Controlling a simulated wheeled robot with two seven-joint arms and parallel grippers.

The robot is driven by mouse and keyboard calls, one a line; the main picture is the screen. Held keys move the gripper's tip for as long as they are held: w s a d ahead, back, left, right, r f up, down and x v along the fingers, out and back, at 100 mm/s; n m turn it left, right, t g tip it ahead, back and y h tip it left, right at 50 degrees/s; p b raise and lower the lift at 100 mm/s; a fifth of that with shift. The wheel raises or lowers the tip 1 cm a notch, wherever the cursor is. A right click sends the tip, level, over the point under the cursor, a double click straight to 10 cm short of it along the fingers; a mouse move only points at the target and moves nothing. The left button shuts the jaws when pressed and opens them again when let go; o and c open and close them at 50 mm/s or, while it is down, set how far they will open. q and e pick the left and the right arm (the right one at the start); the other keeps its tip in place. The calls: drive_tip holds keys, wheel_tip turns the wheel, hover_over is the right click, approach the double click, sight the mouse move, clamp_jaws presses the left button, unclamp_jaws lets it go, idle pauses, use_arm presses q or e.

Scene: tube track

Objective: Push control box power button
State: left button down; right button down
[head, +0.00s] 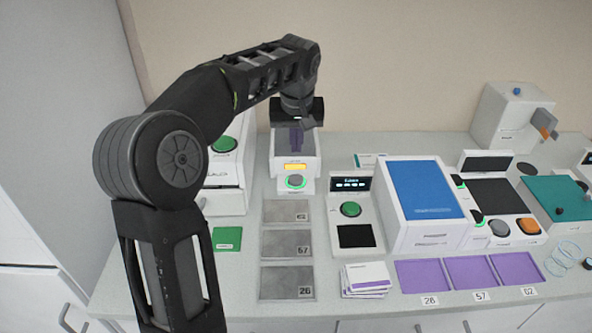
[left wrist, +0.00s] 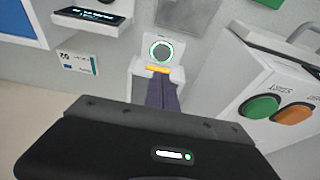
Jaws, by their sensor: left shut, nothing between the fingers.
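My left gripper (head: 295,140) points down, shut and empty, over the back of a small white unit (head: 308,165). In the left wrist view its dark purple fingers (left wrist: 162,92) are together, just short of the unit's yellow strip and its round grey button with a lit green ring (left wrist: 161,51). The ring button also shows in the head view (head: 295,181). A white box with a green button (head: 224,144) stands left of it, partly behind my arm. The left wrist view shows its green button (left wrist: 260,106) and an orange button (left wrist: 294,113). No readable label tells me which is the control box.
A display unit with a green button (head: 350,209) stands right of the small unit. Grey numbered plates (head: 287,245) lie in front. A blue-topped box (head: 418,190), purple mats (head: 425,275) and other devices fill the right side.

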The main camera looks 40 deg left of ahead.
use_arm(q)
drive_tip(key=p, duration=0.2)
approach(296, 178)
drive_tip(key=x, duration=0.5)
drive_tip(key=shift+w+a+f, duration=0.1)
drive_tip(key=shift+w+a, duration=0.05)
drive_tip(key=shift+f, duration=0.65)
